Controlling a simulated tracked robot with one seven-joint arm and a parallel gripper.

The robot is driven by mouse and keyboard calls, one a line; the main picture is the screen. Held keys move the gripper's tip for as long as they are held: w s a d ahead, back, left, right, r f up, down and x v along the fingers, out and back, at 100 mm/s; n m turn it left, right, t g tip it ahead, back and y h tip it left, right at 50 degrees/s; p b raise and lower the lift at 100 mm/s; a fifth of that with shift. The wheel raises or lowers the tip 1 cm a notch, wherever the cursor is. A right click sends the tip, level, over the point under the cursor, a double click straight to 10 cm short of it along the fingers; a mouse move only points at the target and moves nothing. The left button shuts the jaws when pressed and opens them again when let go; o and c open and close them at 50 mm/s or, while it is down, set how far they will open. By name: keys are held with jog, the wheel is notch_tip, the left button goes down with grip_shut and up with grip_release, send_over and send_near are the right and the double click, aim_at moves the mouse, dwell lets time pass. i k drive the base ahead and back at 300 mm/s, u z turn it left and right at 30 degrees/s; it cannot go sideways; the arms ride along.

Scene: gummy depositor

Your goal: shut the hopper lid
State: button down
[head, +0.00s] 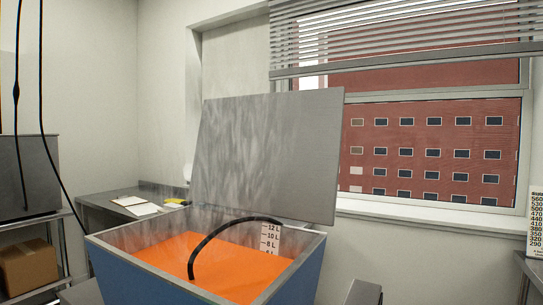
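The hopper (110,242) is a blue-sided box with a grey metal rim, low in the middle of the head view. Its lid (265,150) is a large flat grey panel. It stands raised at the hopper's back edge, tilted a little, so the hopper is open. Orange material (225,270) fills the inside. A white level scale (269,241) marked in litres is on the inner back wall. A black curved tube or handle (215,233) arches over the orange material. My gripper is not in view.
A window (430,150) with blinds (400,35) is behind the lid at right. A side table (100,204) with papers (137,206) stands at the back left. A shelf at far left holds a cardboard box (27,265). Black cables (42,110) hang there.

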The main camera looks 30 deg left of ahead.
aim_at(308, 192)
jog(key=z, duration=0.05)
jog(key=i, duration=2.1)
jog(key=u, duration=1.15)
jog(key=i, duration=1.7)
jog(key=u, duration=2.2)
